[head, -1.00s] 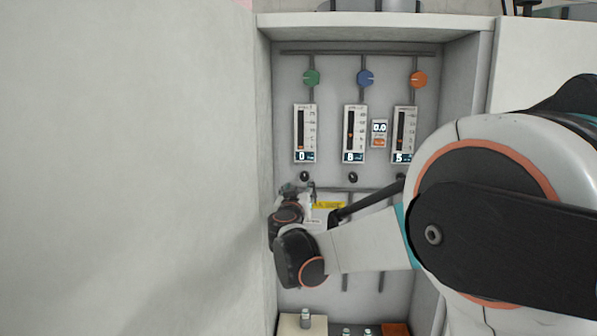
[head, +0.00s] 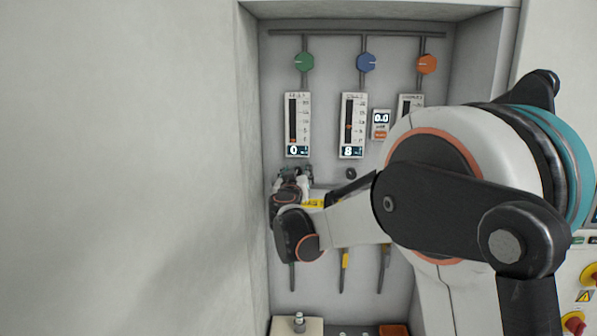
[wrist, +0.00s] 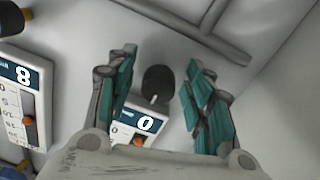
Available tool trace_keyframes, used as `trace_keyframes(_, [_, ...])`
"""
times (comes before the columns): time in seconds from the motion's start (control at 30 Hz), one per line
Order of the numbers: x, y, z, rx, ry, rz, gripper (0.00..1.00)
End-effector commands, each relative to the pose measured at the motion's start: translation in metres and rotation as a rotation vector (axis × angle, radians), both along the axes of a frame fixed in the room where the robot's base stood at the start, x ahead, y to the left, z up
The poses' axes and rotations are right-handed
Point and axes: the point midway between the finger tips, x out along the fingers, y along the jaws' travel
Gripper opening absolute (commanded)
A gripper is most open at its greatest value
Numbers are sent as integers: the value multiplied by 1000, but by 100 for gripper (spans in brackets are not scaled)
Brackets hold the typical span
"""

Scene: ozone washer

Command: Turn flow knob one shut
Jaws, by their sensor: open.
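Flow knob one, a small black knob (wrist: 157,84) with a pale mark, sits below the left flowmeter (head: 297,126), whose display reads 0. That display also shows upside down in the wrist view (wrist: 146,122). My gripper (wrist: 158,75) is open, with its teal-padded fingers on either side of the knob in the wrist view. I cannot tell whether they touch it. In the head view my gripper (head: 293,174) is just under the left flowmeter and hides the knob.
The middle flowmeter (head: 352,126) reads 8, with its black knob (head: 351,173) below. My arm partly covers the right flowmeter (head: 410,101). Green (head: 304,62), blue (head: 366,62) and orange (head: 427,64) valves are above. The left cabinet wall (head: 258,180) is close to my gripper.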

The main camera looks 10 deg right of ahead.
Motion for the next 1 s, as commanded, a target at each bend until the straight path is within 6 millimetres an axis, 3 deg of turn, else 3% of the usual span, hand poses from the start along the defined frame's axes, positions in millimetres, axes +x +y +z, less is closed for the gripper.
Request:
trace_keyframes(0.23, [0, 0, 0, 0, 0, 0, 47])
trace_keyframes(0.43, [0, 0, 0, 0, 0, 0, 4])
trace_keyframes(0.77, [0, 0, -1, -17, 5, 0, 3])
trace_keyframes(1.0, [0, 0, -2, -120, 34, 0, 3])
